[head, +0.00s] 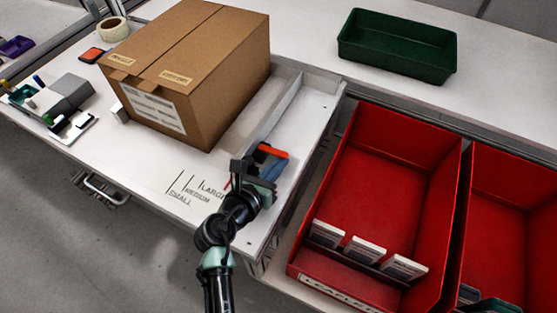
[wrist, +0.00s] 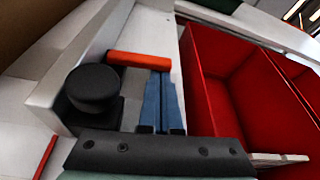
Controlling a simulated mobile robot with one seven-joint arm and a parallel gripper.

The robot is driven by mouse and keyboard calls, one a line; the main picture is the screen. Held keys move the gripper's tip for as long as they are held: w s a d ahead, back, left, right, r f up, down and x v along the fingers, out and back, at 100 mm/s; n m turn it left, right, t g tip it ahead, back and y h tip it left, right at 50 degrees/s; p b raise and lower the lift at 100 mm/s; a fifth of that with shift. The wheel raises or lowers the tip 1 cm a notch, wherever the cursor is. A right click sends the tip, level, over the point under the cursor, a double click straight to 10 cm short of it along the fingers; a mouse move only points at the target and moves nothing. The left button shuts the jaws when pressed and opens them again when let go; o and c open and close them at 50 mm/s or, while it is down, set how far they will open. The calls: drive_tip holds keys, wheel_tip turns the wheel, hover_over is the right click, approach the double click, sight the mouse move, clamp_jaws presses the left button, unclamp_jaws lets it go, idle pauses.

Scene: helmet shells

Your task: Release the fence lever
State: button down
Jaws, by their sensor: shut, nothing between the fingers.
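The fence lever has an orange-red grip (head: 272,151) and shows just past my gripper (head: 256,172) in the head view. The fence (head: 285,103) is a pale upright strip running along the bench beside the box. My gripper is shut and empty, close on the near side of the lever.
A large cardboard box (head: 215,65) stands left of the fence. Size marks (head: 195,190) are printed on the bench near my arm. Red bins (head: 390,180) stand to the right, and a green tray (head: 398,48) sits behind. Bare bench lies right of the fence.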

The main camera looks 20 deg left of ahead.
sight(275, 154)
wheel_tip(275, 154, up, 2)
drive_tip(key=n+p, duration=0.1)
drive_tip(key=p, duration=0.2)
drive_tip(key=shift+a+r+n+h+p, duration=0.1)
drive_tip(key=shift+n+h+p, duration=0.2)
drive_tip(key=shift+h+p, duration=0.1)
drive_tip(key=shift+a+r+n+h+p, duration=0.1)
drive_tip(key=shift+r+n+h+p, duration=0.4)
drive_tip(key=shift+p, duration=0.55)
drive_tip(key=p, duration=0.3)
drive_tip(key=shift+a+r, duration=0.25)
drive_tip(key=shift+r, duration=0.05)
drive_tip(key=shift+a+r+p, duration=0.1)
drive_tip(key=shift+a+p, duration=0.05)
drive_tip(key=shift+p, duration=0.2)
drive_tip(key=p+v, duration=0.1)
drive_tip(key=v, duration=1.2)
